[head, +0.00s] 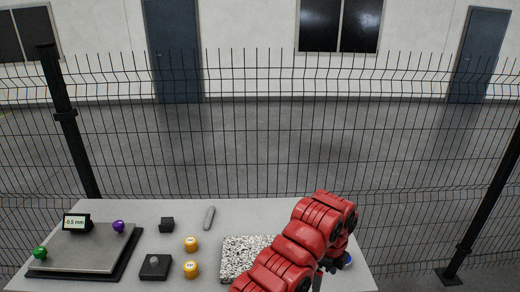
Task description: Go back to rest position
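A red arm, which I take to be my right arm, reaches up from the bottom centre over the right part of the table. My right gripper (325,268) is a dark shape at its end, pointing down near the table's right edge. It is mostly hidden by the arm, and its fingers are too small and covered to tell open from shut. A blue round thing (347,259) shows just right of it; I cannot tell whether they touch. My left gripper is not in view.
The grey table (265,212) holds a plate (85,250) with green (40,252) and purple (118,226) balls, a "-0.5 mm" display (76,222), two yellow-topped pieces (191,244), black blocks (167,225) and a speckled slab (236,254). A wire fence (230,130) stands behind.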

